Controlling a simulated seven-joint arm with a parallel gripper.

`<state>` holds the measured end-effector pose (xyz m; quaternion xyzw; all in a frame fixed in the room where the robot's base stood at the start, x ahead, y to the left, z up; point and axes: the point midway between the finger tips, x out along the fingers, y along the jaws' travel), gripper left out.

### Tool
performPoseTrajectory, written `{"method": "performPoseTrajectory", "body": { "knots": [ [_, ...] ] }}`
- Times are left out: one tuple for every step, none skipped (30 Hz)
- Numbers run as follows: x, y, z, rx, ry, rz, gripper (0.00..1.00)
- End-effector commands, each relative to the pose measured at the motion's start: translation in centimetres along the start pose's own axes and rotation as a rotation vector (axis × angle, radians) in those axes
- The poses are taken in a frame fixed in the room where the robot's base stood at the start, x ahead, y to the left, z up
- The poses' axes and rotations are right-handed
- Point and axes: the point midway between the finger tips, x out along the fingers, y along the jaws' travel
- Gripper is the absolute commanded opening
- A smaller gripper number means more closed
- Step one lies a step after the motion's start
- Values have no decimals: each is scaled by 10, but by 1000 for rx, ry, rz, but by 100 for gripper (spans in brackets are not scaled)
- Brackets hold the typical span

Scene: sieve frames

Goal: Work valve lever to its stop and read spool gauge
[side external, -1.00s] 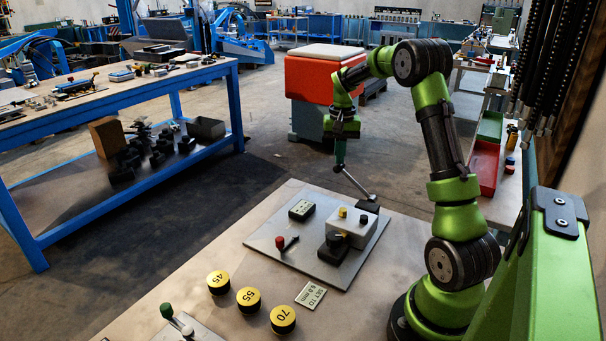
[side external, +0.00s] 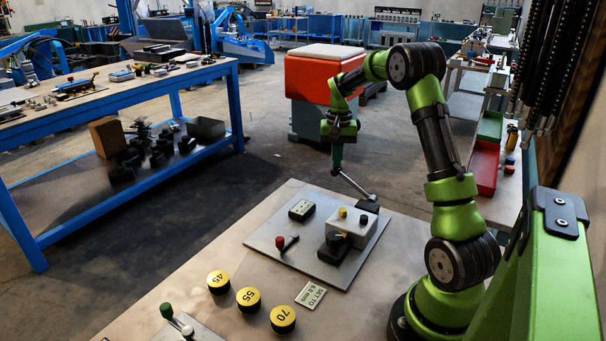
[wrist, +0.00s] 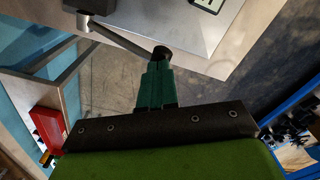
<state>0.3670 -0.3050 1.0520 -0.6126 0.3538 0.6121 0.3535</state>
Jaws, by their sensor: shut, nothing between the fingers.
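The valve lever (side external: 356,185) is a thin grey rod rising from a black block (side external: 368,206) at the board's far right corner. It also crosses the upper left of the wrist view (wrist: 118,37) and ends in a black knob (wrist: 161,53). My gripper (side external: 337,166) is at the lever's free end. In the wrist view its green fingers (wrist: 157,68) are shut and empty, with their tips right at the knob; I cannot tell whether they touch. A small dark box with a pale display (side external: 302,209), possibly the gauge, sits on the board; its reading is too small to read.
The grey board (side external: 268,251) also carries a pale block (side external: 350,229) with yellow and black knobs, and a red-knobbed lever (side external: 281,243). Yellow-topped discs marked 45 (side external: 218,282), 55 (side external: 249,299) and 70 (side external: 283,319) stand in front, near a "SET TO" card (side external: 310,294).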

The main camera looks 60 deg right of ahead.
Motion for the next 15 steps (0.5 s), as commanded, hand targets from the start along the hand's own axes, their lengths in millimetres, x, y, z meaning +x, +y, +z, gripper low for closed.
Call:
{"method": "performPoseTrajectory", "body": {
  "knots": [
    [2,-1,0,0,-2,0,0],
    [4,-2,0,0,-3,0,0],
    [5,-3,0,0,-3,0,0],
    [6,-3,-1,0,-3,0,0],
    [8,-4,-1,0,-3,0,0],
    [9,-5,-1,-1,-3,0,0],
    [10,-5,-2,-1,-2,0,0],
    [10,-5,-2,-1,-2,0,0],
    [11,-6,-2,-1,-2,0,0],
    [11,-6,-2,-1,-2,0,0],
    [11,-6,-2,-1,-2,0,0],
    [11,-6,-2,-1,-2,0,0],
    [11,-6,-2,-1,-2,0,0],
    [11,-6,-2,-1,-2,0,0],
    [11,-6,-2,-1,-2,0,0]
  ]
}}
